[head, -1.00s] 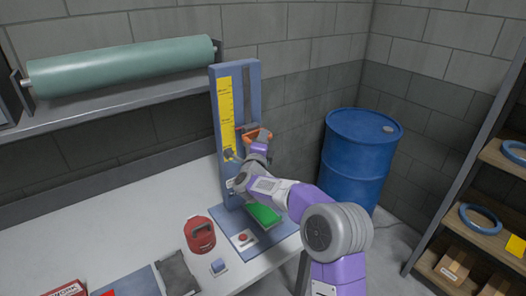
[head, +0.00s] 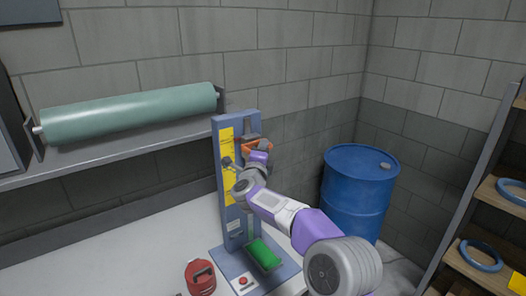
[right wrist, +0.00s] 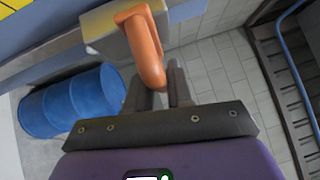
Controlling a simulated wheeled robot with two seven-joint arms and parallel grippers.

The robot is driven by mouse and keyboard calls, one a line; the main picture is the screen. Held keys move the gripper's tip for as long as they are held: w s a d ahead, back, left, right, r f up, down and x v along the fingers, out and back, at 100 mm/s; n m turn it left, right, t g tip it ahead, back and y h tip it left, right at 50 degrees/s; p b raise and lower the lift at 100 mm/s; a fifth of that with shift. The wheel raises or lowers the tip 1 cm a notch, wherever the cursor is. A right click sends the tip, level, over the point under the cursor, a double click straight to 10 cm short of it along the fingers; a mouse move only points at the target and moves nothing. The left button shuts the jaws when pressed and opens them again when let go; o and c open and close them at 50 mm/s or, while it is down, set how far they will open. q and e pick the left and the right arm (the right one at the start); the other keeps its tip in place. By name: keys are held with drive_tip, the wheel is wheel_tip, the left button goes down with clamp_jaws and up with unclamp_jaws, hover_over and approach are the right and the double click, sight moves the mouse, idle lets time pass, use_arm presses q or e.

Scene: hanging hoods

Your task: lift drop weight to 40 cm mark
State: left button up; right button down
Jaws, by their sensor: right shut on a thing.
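The drop weight (head: 248,139) is a grey block with an orange handle (head: 262,145), on the blue upright column (head: 220,190) of the tester. A yellow scale (head: 228,140) runs down the column. A grey pointer (head: 227,162) sits around the middle of the scale; its marks are too small to read. My right gripper (head: 258,155) is shut on the orange handle. The right wrist view shows the handle (right wrist: 143,50) at the fingers (right wrist: 160,85) and the block (right wrist: 108,30) behind it. My left gripper is not in view.
Below the weight, a green pad (head: 264,253) lies on the blue base (head: 228,265), near a red button (head: 243,281). A blue drum (head: 360,195) stands to the right.

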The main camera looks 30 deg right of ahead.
drive_tip(key=c, duration=1.1)
unclamp_jaws()
drive_tip(key=shift+r, duration=0.2)
drive_tip(key=shift+a+f, duration=0.1)
drive_tip(key=shift+s+a+f, duration=0.1)
drive_tip(key=shift+s+a, duration=0.1)
drive_tip(key=shift+s, duration=0.05)
drive_tip(key=b+v, duration=0.2)
drive_tip(key=v, duration=0.4)
drive_tip(key=shift+s+a, duration=0.2)
drive_tip(key=shift+s, duration=0.15)
drive_tip(key=shift+f, duration=0.15)
